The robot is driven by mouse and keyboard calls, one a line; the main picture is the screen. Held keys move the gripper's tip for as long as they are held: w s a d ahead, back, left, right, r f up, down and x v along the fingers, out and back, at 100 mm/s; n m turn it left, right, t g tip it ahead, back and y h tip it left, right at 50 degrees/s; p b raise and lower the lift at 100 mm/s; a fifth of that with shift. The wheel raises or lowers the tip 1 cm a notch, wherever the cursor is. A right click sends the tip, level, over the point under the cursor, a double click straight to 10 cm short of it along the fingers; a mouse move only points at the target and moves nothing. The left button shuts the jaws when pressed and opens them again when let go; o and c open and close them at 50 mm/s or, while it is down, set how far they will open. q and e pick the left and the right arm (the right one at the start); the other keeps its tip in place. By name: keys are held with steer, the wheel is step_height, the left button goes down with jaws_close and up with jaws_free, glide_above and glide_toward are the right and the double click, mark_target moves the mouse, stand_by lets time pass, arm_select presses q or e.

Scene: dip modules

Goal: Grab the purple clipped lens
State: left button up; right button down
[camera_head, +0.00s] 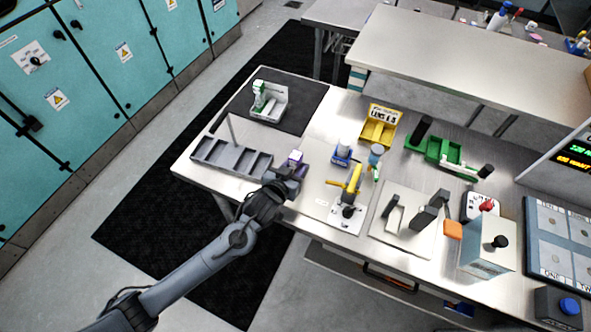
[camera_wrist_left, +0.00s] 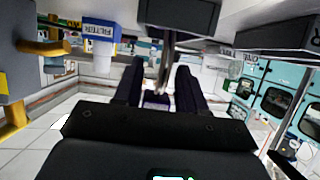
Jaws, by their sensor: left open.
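The purple clipped lens (camera_head: 296,157) shows as a small purple block at the right end of the grey compartment tray (camera_head: 232,158), near the table's front edge. My left gripper (camera_head: 290,172) is just in front of it and partly covers its lower side. In the left wrist view the two dark fingers (camera_wrist_left: 158,85) are apart, and a purple piece (camera_wrist_left: 155,99) shows low between them. I cannot tell whether the fingers touch it. My right gripper is not in view.
A yellow lens bin (camera_head: 378,125) and a blue filter bin (camera_head: 342,153) stand behind and to the right; the blue one also shows in the left wrist view (camera_wrist_left: 100,31). A yellow-handled clamp (camera_head: 352,187) stands close on the right. A white-green device (camera_head: 268,100) sits on the dark mat.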

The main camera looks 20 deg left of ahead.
arm_select(q)
steer(key=shift+x, duration=1.55)
jaws_close()
